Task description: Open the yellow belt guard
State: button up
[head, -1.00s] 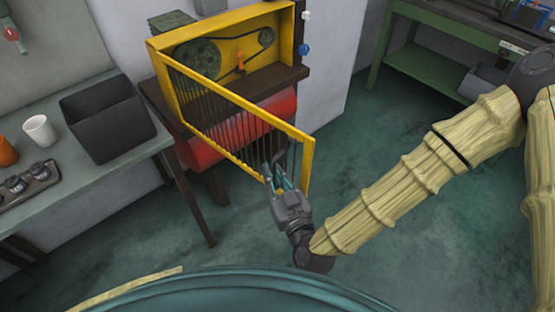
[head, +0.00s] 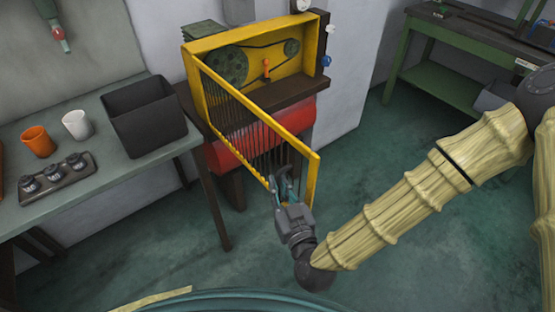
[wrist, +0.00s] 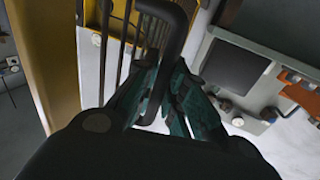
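The yellow belt guard (head: 312,180) is a barred frame hinged at the left side of the yellow housing (head: 208,42). It stands swung well out from the housing toward me. Pulleys, a belt and an orange part show inside the open housing. My gripper (head: 283,182) is at the guard's free end. In the wrist view, the guard's black handle (wrist: 178,28) runs between the fingers of my gripper (wrist: 163,85), which look closed around it. The fingers partly hide the handle's lower end. The dark bars and yellow frame (wrist: 50,60) lie to the left.
A grey bench (head: 105,185) at left holds a black bin (head: 145,120), an orange cup (head: 38,141), a white cup (head: 77,125) and a tray (head: 58,178). A green workbench (head: 440,82) stands at the back right. The floor between is clear.

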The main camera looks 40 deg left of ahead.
jog(key=shift+o, duration=0.4)
jog(key=v, duration=1.2)
jog(key=shift+d, duration=0.1)
